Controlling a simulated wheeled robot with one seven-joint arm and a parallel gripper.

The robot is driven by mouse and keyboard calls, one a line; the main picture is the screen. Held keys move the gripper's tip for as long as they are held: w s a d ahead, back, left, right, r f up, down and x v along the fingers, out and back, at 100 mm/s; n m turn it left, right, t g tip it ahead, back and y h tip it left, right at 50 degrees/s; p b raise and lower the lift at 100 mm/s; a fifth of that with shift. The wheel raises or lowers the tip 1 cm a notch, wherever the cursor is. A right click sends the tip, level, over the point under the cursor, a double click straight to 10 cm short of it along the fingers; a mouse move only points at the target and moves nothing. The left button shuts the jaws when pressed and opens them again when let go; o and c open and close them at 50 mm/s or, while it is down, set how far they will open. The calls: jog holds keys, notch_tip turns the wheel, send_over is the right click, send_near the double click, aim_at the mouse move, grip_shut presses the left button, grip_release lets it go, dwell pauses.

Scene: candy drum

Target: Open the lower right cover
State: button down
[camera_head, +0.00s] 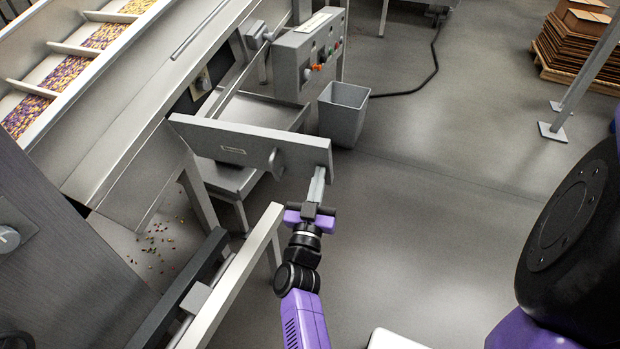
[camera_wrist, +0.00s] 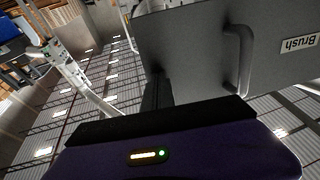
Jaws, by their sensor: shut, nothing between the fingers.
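The cover (camera_head: 245,143) is a flat grey panel with a small label and a handle. In the head view it stands swung out from the machine's lower right side, with open space and a metal tray behind it. In the wrist view the cover (camera_wrist: 200,65) fills the upper right, with its bar handle (camera_wrist: 238,60) and a "Brush" label. My gripper (camera_head: 318,182) is shut and empty at the cover's free right end. Its fingers (camera_wrist: 158,90) overlap the panel's edge in the wrist view; I cannot tell whether they touch it.
A control box (camera_head: 309,55) with coloured buttons and a grey bin (camera_head: 343,113) stand behind the cover. A pale rail (camera_head: 237,280) lies left of my arm. Candy trays (camera_head: 62,80) run at upper left. Spilled candies lie under the machine.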

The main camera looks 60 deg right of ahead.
jog(key=v, duration=1)
jog(key=shift+a+b, duration=0.2)
jog(key=shift+b, duration=0.1)
jog(key=shift+f, duration=0.1)
